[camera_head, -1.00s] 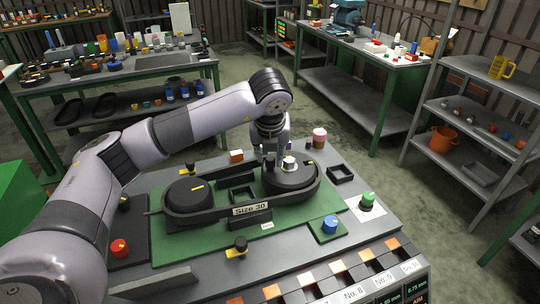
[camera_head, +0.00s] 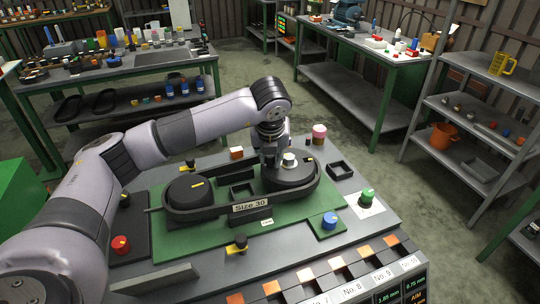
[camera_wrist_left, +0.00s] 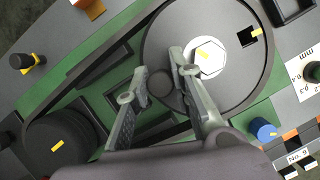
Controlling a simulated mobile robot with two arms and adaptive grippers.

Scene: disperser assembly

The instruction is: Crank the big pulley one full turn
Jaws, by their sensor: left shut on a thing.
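The big pulley (camera_head: 292,180) is a dark disc with a white hexagonal hub (camera_head: 289,159) at the right end of the belt loop. It also shows in the left wrist view (camera_wrist_left: 225,88), with a yellow mark near its rim. My left gripper (camera_head: 268,163) reaches down over the pulley's left part. In the left wrist view its fingers (camera_wrist_left: 160,80) stand either side of a short dark round crank knob (camera_wrist_left: 160,84) on the pulley, shut on it. The small pulley (camera_head: 185,193) with a yellow mark is at the left end. My right gripper is out of view.
A dark belt (camera_head: 215,216) runs round both pulleys on a green plate (camera_head: 170,245). A "Size 30" sign (camera_head: 252,206) stands in front. A red knob (camera_head: 120,244), blue knob (camera_head: 330,221), green knob (camera_head: 367,194) and black open box (camera_head: 340,170) stand around it.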

